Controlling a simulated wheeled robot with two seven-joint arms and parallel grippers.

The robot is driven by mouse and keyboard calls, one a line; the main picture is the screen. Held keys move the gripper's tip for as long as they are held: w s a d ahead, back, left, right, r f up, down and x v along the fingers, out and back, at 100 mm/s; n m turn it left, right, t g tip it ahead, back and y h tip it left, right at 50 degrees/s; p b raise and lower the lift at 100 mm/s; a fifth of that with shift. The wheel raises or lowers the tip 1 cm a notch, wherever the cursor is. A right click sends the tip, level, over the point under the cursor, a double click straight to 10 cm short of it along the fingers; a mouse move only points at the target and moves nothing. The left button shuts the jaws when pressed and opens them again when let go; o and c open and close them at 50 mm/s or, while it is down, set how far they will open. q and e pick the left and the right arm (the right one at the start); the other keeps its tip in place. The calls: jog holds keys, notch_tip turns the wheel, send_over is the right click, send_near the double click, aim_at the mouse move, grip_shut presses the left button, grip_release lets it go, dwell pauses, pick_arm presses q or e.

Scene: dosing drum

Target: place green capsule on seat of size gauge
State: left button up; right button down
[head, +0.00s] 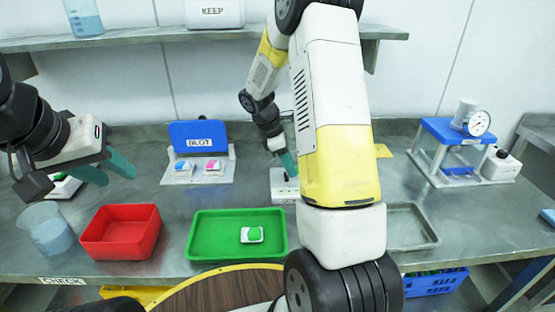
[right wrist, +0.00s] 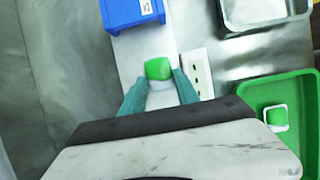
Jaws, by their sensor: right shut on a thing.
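My right gripper (right wrist: 160,90) is shut on a green capsule (right wrist: 157,69) with a white lower part, held between the teal fingertips. The capsule is over a pale strip (right wrist: 128,50) that runs to a blue block with a white label (right wrist: 133,12). I cannot tell whether the capsule touches the strip. A white slotted block (right wrist: 197,72) stands just right of the fingers; it also shows in the head view (head: 284,188). Which piece is the size gauge is not clear. In the head view my right arm hides the capsule. My left gripper (head: 108,169) is open and empty at the left.
A green tray (head: 198,245) holds another green-and-white capsule (head: 252,234). A metal tray (head: 432,236) and a blue-topped gauge stand (head: 437,131) are to the right.

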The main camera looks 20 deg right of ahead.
aim_at(296, 178)
jog(key=shift+w+d+f, duration=0.1)
jog(key=shift+w+d, duration=0.65)
jog(key=shift+w, duration=0.1)
jog(key=shift+w+f, duration=0.1)
jog(key=shift+f, duration=1.65)
jog(key=shift+f, duration=0.1)
jog(key=c, duration=0.9)
grip_release()
